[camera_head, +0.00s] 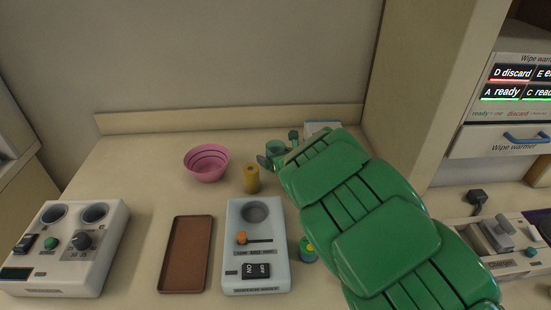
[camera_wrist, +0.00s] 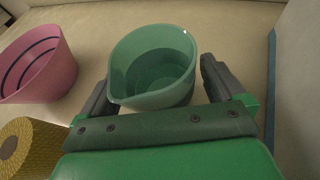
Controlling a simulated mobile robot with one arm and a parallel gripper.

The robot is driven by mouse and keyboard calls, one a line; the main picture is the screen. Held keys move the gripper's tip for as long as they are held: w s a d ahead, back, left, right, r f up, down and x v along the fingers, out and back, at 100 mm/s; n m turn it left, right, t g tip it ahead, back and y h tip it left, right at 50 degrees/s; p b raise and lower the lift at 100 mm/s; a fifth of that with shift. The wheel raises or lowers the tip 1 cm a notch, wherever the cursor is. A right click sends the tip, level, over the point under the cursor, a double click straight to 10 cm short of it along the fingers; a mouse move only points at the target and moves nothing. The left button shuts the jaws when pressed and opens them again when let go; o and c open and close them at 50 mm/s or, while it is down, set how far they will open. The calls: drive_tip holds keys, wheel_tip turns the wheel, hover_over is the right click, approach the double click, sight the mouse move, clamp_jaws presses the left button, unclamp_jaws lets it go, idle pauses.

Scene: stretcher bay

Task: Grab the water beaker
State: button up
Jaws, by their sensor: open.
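The water beaker is a green cup with a small spout. In the wrist view the beaker (camera_wrist: 152,68) stands upright between the two dark fingers of my gripper (camera_wrist: 160,90), which is open. A gap shows between the beaker and the right finger; whether the left finger touches it I cannot tell. In the head view the beaker (camera_head: 276,149) is at the back of the counter, partly hidden by my green arm. My gripper (camera_head: 278,154) is around it there, with dark fingertips showing on each side.
A pink bowl (camera_head: 206,163) and a yellow cylinder (camera_head: 251,179) stand left of the beaker. A brown tray (camera_head: 187,254) and a white device with switches (camera_head: 256,273) lie nearer. A control box (camera_head: 70,270) is at far left. A wooden panel (camera_head: 430,90) rises at right.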

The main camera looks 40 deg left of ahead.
drive_tip(key=shift+f, duration=0.1)
drive_tip(key=c, duration=1.1)
